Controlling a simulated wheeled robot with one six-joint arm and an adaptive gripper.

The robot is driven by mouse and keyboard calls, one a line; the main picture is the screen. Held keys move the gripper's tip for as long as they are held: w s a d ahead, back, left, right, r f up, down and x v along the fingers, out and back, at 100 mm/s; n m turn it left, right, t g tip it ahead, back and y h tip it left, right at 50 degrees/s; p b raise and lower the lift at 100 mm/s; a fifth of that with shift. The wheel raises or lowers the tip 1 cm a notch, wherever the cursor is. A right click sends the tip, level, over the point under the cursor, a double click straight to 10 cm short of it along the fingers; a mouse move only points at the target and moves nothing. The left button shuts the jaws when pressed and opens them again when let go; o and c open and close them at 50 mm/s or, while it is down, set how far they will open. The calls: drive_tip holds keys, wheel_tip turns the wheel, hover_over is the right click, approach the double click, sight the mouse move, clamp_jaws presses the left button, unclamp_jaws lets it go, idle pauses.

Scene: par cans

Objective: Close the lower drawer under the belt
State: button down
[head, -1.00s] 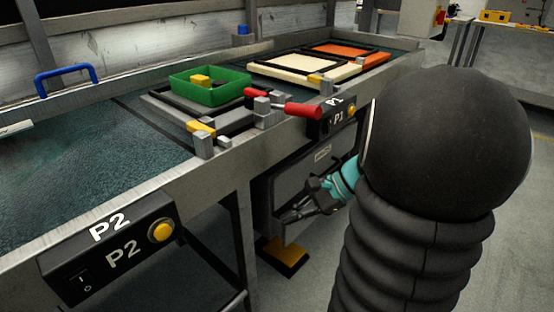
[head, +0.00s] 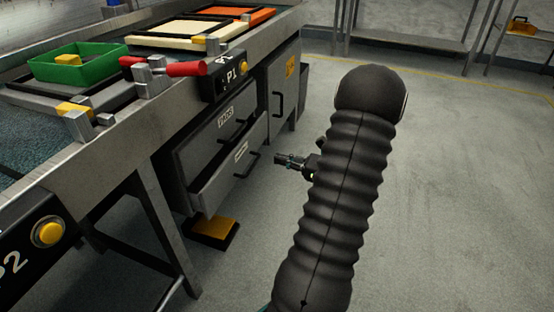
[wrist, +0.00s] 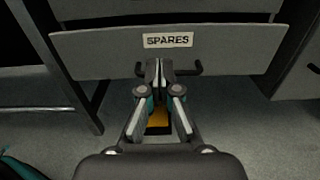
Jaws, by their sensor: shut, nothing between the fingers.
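The lower drawer (head: 213,187) under the belt is grey and stands partly pulled out, with its top edge in front of the cabinet face. In the wrist view its front (wrist: 237,45) carries a label reading SPARES (wrist: 168,40). Its dark bar handle (head: 249,165) shows in the head view; in the wrist view the fingers hide the handle's middle. My gripper (head: 277,159) is shut and empty, a short gap out from the drawer front and handle, pointing at it. In the wrist view the closed fingertips (wrist: 159,66) are in line with the handle.
The upper drawer (head: 217,127) above looks shut. A cabinet door (head: 284,85) with a handle is to its right. A yellow-topped pedal (head: 215,230) sits on the floor below the drawer. A table leg (head: 165,215) stands left. The floor at right is clear.

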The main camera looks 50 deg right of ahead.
sight(239, 149)
drive_tip(key=b+x, duration=0.1)
drive_tip(key=x, duration=1)
drive_tip(key=shift+w+a, duration=0.15)
drive_tip(key=shift+w, duration=0.1)
